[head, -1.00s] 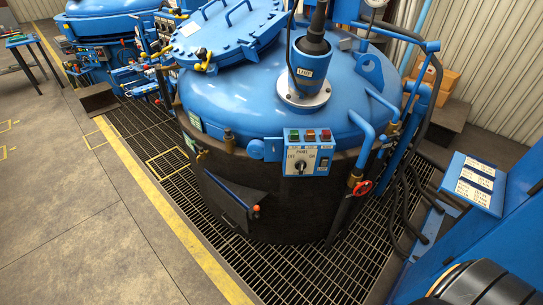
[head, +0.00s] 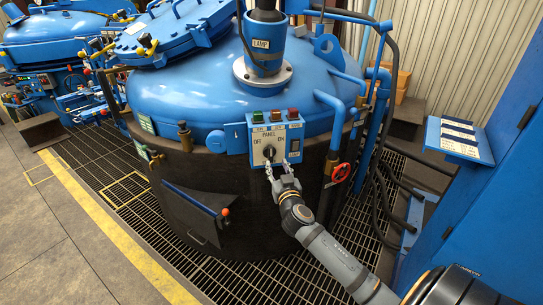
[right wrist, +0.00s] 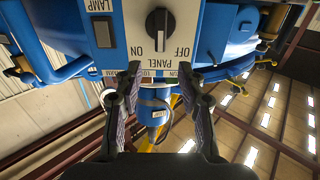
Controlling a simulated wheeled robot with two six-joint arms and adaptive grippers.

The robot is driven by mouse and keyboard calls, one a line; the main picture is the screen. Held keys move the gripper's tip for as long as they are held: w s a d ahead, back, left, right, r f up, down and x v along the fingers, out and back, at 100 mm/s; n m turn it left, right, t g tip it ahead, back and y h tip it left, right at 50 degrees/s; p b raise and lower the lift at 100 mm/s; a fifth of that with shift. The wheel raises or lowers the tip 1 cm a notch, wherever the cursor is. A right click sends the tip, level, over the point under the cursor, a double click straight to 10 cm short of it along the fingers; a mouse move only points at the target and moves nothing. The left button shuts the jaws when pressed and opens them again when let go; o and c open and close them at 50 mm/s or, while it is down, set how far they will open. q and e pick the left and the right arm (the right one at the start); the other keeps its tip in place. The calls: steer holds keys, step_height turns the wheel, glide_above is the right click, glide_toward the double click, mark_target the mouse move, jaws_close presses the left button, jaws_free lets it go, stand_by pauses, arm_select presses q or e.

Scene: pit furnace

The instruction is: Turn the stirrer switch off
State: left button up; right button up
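The blue-edged control panel (head: 276,138) is on the front of the round blue furnace. Its black rotary knob (head: 269,152) sits between OFF on the left and ON on the right, under the word PANEL. The upside-down right wrist view also shows the knob (right wrist: 158,22); its exact setting is unclear. A dark rocker (right wrist: 103,32) marked LAMP is beside it. I cannot read a stirrer label. My right gripper (head: 278,171) is open and empty just below the knob, its fingers (right wrist: 161,78) apart and pointing at the panel. My left gripper is not in view.
Coloured buttons (head: 276,116) line the panel's top. A red handwheel (head: 340,173) and blue pipes stand to the right. A hatch with an orange-knobbed handle (head: 225,211) is lower left. Floor grating (head: 120,180) is clear at left.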

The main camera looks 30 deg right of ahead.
mark_target(271, 151)
steer(key=p+x, duration=0.1)
steer(key=x, duration=0.8)
steer(key=shift+w, duration=0.25)
steer(key=shift+c, duration=0.2)
jaws_close()
